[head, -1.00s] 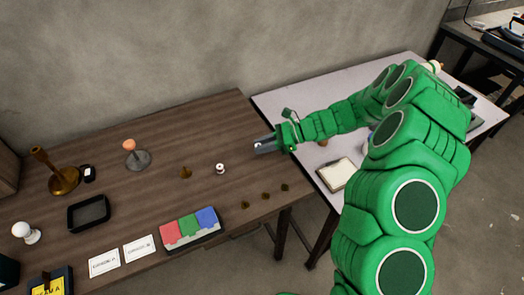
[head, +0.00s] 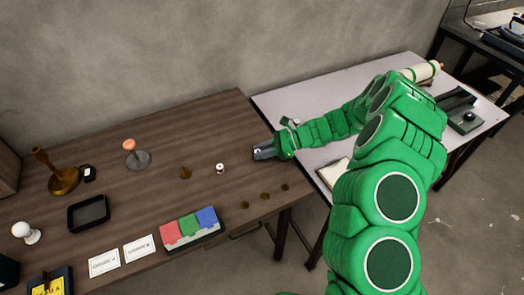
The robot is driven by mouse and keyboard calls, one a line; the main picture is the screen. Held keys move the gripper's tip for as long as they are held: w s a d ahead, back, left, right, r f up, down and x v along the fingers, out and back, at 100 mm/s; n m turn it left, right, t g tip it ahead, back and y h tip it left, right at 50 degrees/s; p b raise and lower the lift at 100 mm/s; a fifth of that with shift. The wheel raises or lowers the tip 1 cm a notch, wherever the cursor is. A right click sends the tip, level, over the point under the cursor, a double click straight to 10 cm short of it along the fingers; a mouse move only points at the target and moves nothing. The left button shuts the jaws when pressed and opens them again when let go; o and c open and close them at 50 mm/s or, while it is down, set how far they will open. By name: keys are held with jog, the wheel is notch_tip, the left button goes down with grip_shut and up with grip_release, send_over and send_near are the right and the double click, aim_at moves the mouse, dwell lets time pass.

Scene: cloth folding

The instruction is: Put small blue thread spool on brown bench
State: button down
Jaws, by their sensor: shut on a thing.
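The brown bench (head: 130,185) fills the left and middle of the head view. My gripper (head: 258,152) is over the bench's right end, near the edge by the pale table. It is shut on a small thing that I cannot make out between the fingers. I cannot pick out a small blue thread spool anywhere on the bench. A small white spool-like piece (head: 221,168) stands on the bench to the left of my gripper.
A black tray (head: 88,214) is farther left. The pale table (head: 310,92) adjoins at right. The bench's middle has free room.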

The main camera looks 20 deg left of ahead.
jog(key=shift+f, duration=0.1)
jog(key=c, duration=1)
grip_release()
jog(key=shift+o, duration=0.2)
jog(key=shift+r, duration=0.2)
jog(key=v, duration=1.2)
jog(key=shift+s+r, duration=0.1)
jog(key=shift+r, duration=0.05)
